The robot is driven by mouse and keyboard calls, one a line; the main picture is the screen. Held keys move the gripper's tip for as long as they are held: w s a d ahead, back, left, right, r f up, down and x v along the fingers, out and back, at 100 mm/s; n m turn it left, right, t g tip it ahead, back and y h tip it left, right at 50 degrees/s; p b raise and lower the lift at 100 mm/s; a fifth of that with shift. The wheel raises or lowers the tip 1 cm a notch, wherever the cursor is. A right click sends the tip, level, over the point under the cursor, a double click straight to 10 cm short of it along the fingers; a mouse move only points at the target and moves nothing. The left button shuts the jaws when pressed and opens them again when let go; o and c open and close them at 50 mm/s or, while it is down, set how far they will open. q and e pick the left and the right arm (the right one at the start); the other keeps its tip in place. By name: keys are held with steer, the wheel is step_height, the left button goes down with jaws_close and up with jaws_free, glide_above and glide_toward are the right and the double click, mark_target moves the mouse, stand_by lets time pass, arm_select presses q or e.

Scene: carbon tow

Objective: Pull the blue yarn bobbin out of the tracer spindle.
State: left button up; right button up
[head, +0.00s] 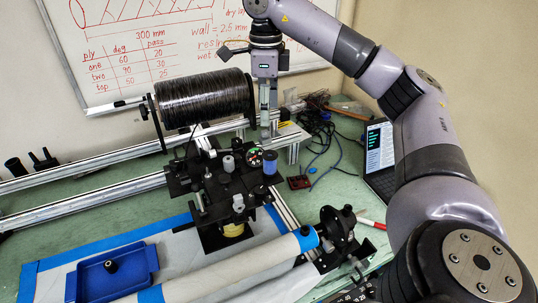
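The blue yarn bobbin (270,162) stands upright on the black winding carriage, near the middle of the head view. The tracer spindle under or inside it is hidden by the bobbin. My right gripper (266,122) points down from the upper middle, with its fingers above the bobbin in the picture. I see a gap between the fingertips and the bobbin, and no contact. The fingers overlap in this view, so I cannot tell whether they are open or shut. My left gripper is not in view.
The carriage (215,190) carries a gauge (255,156) and grey knobs close to the bobbin. A laptop (379,150) and loose cables lie at right. A blue tray (112,272) sits at front left.

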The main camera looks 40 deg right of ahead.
steer(key=b, duration=0.2)
glide_above(269, 155)
steer(key=f, duration=0.6)
steer(key=shift+a+f, duration=0.25)
steer(key=shift+a, duration=0.05)
step_height(269, 155, down, 2)
steer(key=shift+f+p, duration=0.15)
steer(key=shift+p, duration=0.2)
steer(key=f, duration=0.1)
steer(key=f+p, duration=0.1)
steer(key=f, duration=0.1)
steer(key=f+p, duration=0.1)
steer(key=shift+s+d+f, duration=0.15)
steer(key=shift+s+f, duration=0.2)
steer(key=shift+s, duration=0.05)
steer(key=shift+f, duration=0.35)
steer(key=shift+w, duration=0.1)
steer(key=shift+c, duration=0.2)
steer(key=c, duration=1.2)
steer(key=shift+o, duration=0.2)
steer(key=shift+r, duration=0.1)
